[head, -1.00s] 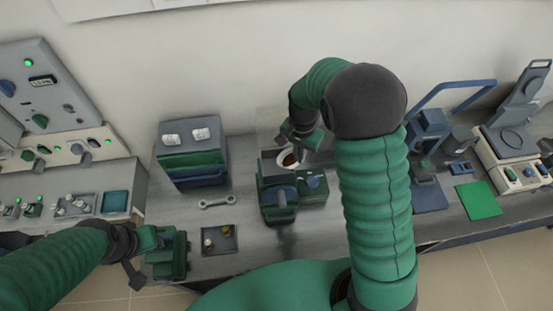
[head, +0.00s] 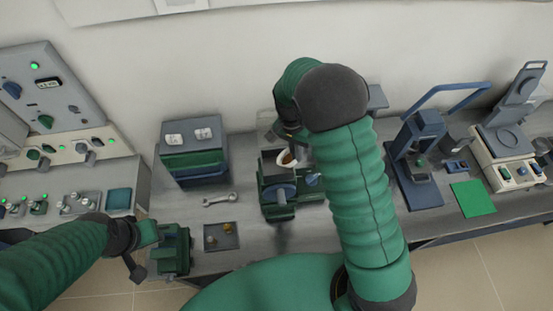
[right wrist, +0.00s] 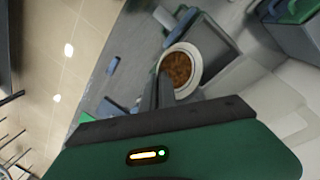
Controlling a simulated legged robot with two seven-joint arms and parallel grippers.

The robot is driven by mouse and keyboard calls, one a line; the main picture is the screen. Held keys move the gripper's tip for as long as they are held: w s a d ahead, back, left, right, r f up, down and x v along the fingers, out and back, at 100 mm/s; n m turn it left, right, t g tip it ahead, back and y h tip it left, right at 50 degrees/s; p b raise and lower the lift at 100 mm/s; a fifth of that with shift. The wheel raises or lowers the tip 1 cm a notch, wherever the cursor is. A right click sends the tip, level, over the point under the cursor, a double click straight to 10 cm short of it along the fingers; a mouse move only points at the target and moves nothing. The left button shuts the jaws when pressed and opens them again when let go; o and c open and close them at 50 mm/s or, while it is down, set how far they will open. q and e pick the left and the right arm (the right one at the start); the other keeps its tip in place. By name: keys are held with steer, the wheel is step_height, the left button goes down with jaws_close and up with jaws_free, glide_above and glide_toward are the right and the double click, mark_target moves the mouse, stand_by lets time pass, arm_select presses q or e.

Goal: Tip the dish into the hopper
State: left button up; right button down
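The dish (head: 288,159) is a small white bowl with brown granular contents, held above the green bench machine (head: 279,201). The right wrist view shows the dish (right wrist: 193,82) at the fingertips, roughly level, its contents inside. My right gripper (right wrist: 163,95) is shut on its rim. A grey square-edged opening or tray (right wrist: 218,42) lies beside and below the dish there; I take it for the hopper, but cannot be sure. My left gripper (head: 150,236) is at the bench front beside a green block-like device (head: 176,251); its fingers are not clear.
A green-and-blue box stack (head: 193,152), a wrench (head: 219,199) and a small tray (head: 221,237) lie left of the machine. A blue press (head: 421,165), a green mat (head: 473,198) and a balance-like device (head: 508,145) stand at the right.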

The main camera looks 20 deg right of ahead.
steer(key=shift+w+a+r+g+p, duration=0.1)
steer(key=shift+w+r+g+p, duration=0.2)
steer(key=shift+p, duration=0.6)
steer(key=shift+w+a+r+g+h+p, duration=0.1)
steer(key=shift+r+g+h+p, duration=0.05)
steer(key=shift+g+h+p, duration=0.2)
steer(key=shift+a, duration=0.1)
steer(key=shift+w+a+r+g+h+p, duration=0.1)
steer(key=shift+w+r+g+h+p, duration=0.2)
steer(key=shift+p, duration=0.2)
steer(key=shift+w+a+g+h, duration=0.1)
steer(key=shift+g+h, duration=0.15)
steer(key=shift+g, duration=0.1)
